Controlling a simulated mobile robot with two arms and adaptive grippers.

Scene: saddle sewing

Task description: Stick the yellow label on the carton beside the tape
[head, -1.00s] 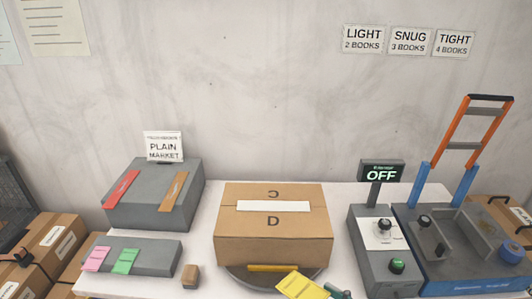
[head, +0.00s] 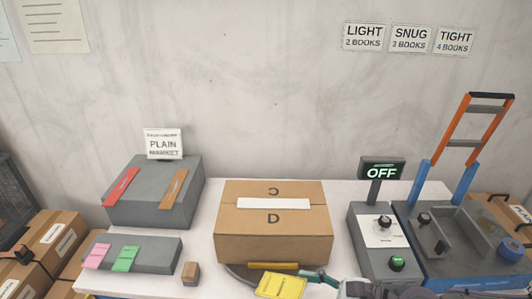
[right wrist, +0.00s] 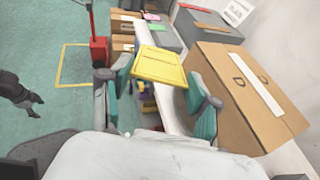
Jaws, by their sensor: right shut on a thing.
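The brown carton (head: 273,240) stands on the table, with a white tape strip (head: 273,204) across its top between the letters C and D. My right gripper (right wrist: 160,82) is shut on the yellow label (head: 281,286), which also shows between its teal fingers in the right wrist view (right wrist: 158,65). In the head view the label is low in front of the carton, apart from its top, and tilted. A dark shape at the left of the right wrist view (right wrist: 22,96) looks like my left gripper, away from the table; its fingers are too small to read.
A round turntable with a yellow bar (head: 273,267) lies under the carton. Pink (head: 97,256) and green (head: 126,259) labels lie on a low grey block at left, beside a wooden block (head: 191,272). A control box (head: 380,240) and strapping machine (head: 460,240) stand right.

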